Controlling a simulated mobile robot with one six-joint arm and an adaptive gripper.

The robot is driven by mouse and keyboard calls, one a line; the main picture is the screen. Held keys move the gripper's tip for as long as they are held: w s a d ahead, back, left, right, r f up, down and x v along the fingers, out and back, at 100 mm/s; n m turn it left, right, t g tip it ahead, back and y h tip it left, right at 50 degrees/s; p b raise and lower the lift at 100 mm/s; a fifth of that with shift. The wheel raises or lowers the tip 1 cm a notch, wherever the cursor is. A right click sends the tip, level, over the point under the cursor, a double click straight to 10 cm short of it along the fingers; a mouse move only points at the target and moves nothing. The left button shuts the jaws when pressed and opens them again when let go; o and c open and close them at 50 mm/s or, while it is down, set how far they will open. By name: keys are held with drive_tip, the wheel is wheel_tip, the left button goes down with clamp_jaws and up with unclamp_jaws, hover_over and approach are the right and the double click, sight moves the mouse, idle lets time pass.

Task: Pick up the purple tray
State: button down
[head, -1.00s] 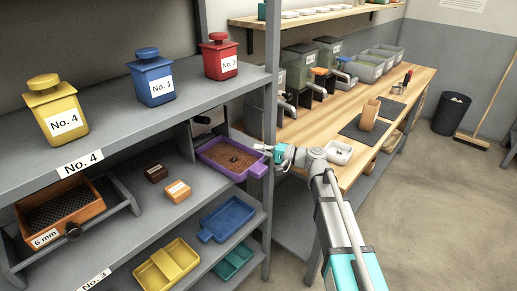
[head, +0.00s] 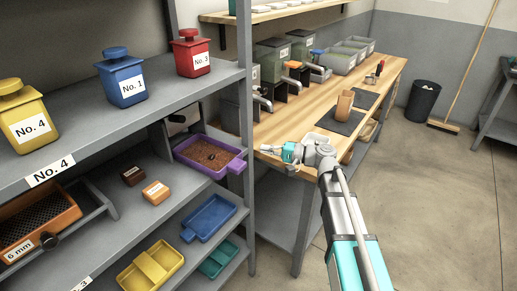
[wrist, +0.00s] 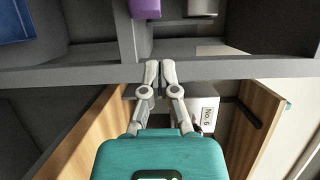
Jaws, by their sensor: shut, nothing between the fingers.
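The purple tray (head: 237,166) sits on the middle shelf at its right end in the head view.
The grey shelf post (head: 246,130) stands between my gripper and the tray. A blue tray (head: 209,218) and a yellow tray (head: 150,265) lie below. Dark and orange small blocks (head: 156,192) lie left of the purple tray. A wooden bench (head: 330,95) extends behind my gripper.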

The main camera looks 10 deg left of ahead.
drive_tip(key=shift+d, duration=0.1)
idle(0.3)
drive_tip(key=s+d+f+h, duration=0.5)
drive_tip(key=d+f+h, duration=0.1)
drive_tip(key=d, duration=0.4)
drive_tip(key=s+d+f+h, duration=0.4)
drive_tip(key=d+f+h, duration=0.2)
drive_tip(key=d, duration=0.5)
drive_tip(key=s+d+f+h, duration=0.5)
drive_tip(key=d+f+h, duration=0.1)
drive_tip(key=d, duration=0.5)
drive_tip(key=shift+s+f, duration=0.3)
drive_tip(key=shift+s, duration=0.05)
